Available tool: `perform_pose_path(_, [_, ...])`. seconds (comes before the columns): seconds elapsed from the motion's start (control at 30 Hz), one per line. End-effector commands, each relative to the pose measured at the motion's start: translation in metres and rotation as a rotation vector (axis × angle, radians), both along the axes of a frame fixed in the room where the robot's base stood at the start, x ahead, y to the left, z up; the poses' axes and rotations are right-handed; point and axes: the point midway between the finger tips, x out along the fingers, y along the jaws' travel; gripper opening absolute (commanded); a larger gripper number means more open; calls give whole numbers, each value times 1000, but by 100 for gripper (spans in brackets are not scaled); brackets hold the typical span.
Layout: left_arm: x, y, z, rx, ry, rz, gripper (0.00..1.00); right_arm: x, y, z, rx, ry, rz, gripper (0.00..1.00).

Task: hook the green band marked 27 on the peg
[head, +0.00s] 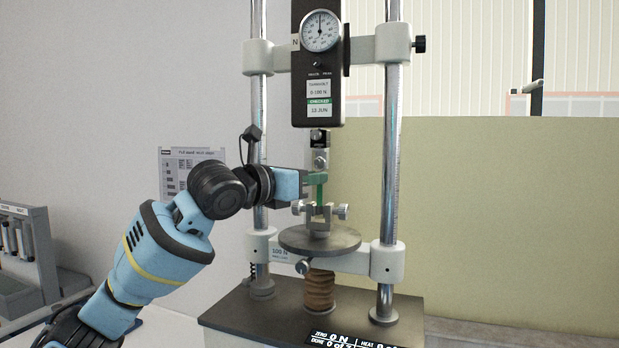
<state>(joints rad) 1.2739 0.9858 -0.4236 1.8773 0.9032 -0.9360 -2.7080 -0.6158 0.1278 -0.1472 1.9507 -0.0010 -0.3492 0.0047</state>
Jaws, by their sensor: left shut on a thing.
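The green band (320,194) is a small narrow strip, upright between the upper grip (320,160) and the lower clamp (320,213) of the tester. My left gripper (314,179) comes in from the left and is shut on the band near its top. The band's lower end is at the lower clamp's jaws; I cannot tell whether it is held there. The marking 27 is too small to read. I cannot make out a peg for certain. My right gripper is not in view.
The tester has two chrome columns (390,190), a dial gauge (320,31), a round plate (320,238) under the clamp and a dark base (270,318). A grey rack (40,255) stands at the far left. A printed chart (190,165) hangs behind my arm.

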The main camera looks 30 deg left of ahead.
Motion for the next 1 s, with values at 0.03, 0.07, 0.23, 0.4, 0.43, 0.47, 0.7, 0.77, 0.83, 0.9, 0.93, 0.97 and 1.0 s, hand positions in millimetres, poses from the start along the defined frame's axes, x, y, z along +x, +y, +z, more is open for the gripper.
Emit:
perform_pose_path(0.03, [0,0,0,0,0,0,0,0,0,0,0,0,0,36])
perform_pose_path(0.07, [0,0,0,0,0,0,0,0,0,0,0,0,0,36])
perform_pose_path(0.23, [0,0,0,0,0,0,0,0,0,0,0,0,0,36])
perform_pose_path(0.4, [0,0,0,0,0,0,24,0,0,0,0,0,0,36])
perform_pose_path(0.43, [0,0,0,0,0,0,28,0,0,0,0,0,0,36])
perform_pose_path(0.47, [0,0,0,0,0,0,32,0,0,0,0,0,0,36])
perform_pose_path(0.7, [0,0,0,0,0,0,43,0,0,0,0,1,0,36])
perform_pose_path(0.77, [0,0,0,0,1,0,43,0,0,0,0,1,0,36])
perform_pose_path(0.83, [-1,0,0,0,1,1,43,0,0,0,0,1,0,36])
perform_pose_path(0.9, [-3,2,0,0,1,2,43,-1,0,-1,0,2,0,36])
perform_pose_path(0.93, [-5,3,0,0,0,3,43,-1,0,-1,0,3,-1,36])
perform_pose_path(0.97, [-8,4,0,0,0,4,43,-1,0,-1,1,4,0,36])
perform_pose_path(1.0, [-12,5,0,1,0,3,43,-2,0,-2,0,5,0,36])
